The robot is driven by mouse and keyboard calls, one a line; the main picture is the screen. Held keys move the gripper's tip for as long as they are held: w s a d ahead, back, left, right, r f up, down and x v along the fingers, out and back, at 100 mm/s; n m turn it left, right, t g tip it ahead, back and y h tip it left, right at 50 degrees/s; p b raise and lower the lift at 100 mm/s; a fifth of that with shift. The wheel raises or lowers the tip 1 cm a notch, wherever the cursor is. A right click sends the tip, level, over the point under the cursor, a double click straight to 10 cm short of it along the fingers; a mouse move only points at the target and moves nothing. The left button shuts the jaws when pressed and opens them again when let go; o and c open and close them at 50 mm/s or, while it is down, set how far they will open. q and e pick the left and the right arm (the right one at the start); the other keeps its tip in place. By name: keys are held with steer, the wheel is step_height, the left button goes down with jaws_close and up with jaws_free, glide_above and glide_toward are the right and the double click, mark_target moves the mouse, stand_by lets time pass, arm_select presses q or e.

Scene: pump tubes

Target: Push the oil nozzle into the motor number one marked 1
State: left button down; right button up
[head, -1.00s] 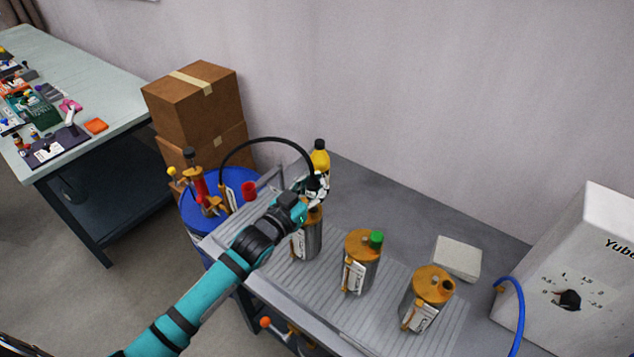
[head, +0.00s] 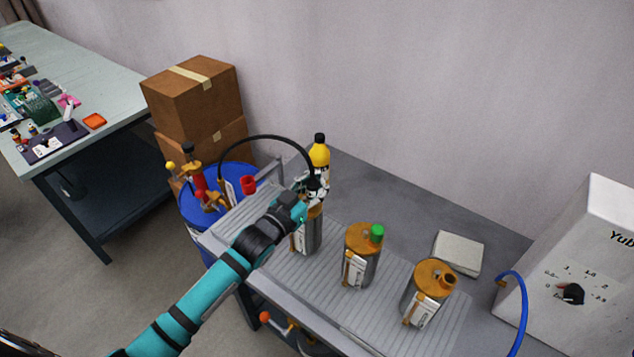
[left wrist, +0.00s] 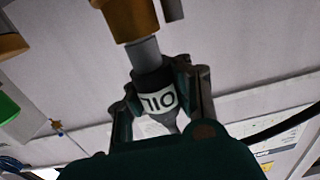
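My left gripper (head: 312,192) is over the leftmost motor (head: 309,236), a grey cylinder with an orange top. In the left wrist view the gripper (left wrist: 163,92) is shut on the oil nozzle (left wrist: 157,100), a black body with a white OIL label. The nozzle's grey shaft runs up in that view to an orange-brown port (left wrist: 128,20) and meets it. I cannot tell how deep it sits. A black hose arches from the gripper to the left. The motor numbers are not legible. My right gripper is not in view.
A motor with a green cap (head: 377,232) and another with an open orange port (head: 433,292) stand to the right on the ribbed tray (head: 330,297). A yellow bottle (head: 319,157) stands behind the gripper. A blue drum (head: 190,213) is at left, a white machine (head: 585,270) at right.

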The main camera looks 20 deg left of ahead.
arm_select(q)
steer(key=shift+f, duration=0.15)
steer(key=c, duration=1.2)
jaws_free()
steer(key=v, duration=1.2)
